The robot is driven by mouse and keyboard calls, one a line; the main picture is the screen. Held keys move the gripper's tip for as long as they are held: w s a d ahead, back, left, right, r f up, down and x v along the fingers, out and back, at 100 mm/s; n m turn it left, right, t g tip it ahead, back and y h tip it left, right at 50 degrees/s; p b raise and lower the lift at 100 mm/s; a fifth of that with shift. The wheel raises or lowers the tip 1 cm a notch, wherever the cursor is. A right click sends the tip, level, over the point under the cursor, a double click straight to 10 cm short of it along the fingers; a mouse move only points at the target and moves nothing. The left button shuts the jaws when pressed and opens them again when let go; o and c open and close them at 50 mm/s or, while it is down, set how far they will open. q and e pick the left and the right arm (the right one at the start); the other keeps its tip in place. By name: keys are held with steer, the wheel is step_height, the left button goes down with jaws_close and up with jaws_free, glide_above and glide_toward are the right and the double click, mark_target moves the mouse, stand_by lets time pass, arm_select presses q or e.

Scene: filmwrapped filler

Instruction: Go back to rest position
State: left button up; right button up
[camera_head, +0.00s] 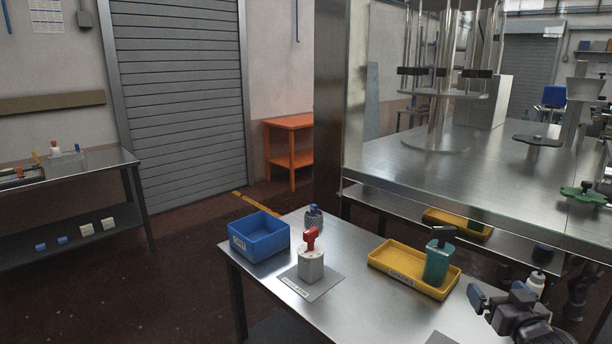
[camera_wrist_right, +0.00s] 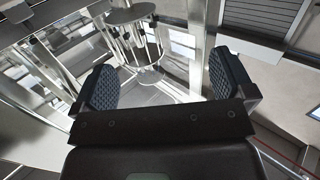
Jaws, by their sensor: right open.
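My right gripper (camera_head: 500,296) is at the lower right of the head view, by the right end of the metal table. Its two dark, ridged fingers stand wide apart with nothing between them in the right wrist view (camera_wrist_right: 164,88). That view looks past them to the steel machine with its round plates and rods. My left gripper does not show in either view.
Behind stands the steel machine (camera_head: 420,170).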

steer(key=s+a+f+g, duration=0.2)
steer(key=s+f, duration=0.1)
steer(key=s, duration=0.1)
steer(key=s+a+f+g, duration=0.2)
steer(key=s+a+f, duration=0.1)
steer(key=s+f, duration=0.1)
steer(key=s+a+f+g, duration=0.2)
steer(key=s+f, duration=0.2)
steer(key=shift+s+a+f, duration=0.15)
steer(key=shift+s+a, duration=0.1)
steer(key=shift+s, duration=0.1)
steer(key=s+a+f+g, duration=0.1)
steer(key=s+a+g, duration=0.2)
steer(key=s, duration=0.4)
steer(key=s+a+f+n+g, duration=0.1)
steer(key=s+a+g, duration=0.2)
steer(key=s, duration=0.5)
steer(key=s+a+f+g, duration=0.1)
steer(key=s+a+g, duration=0.15)
steer(key=s, duration=0.45)
steer(key=w+f+t+y, duration=0.1)
steer(key=w+f+t, duration=0.6)
steer(key=f, duration=0.3)
steer(key=shift+w+f+n+t, duration=0.25)
steer(key=shift+n+t, duration=0.15)
steer(key=shift+t, duration=0.25)
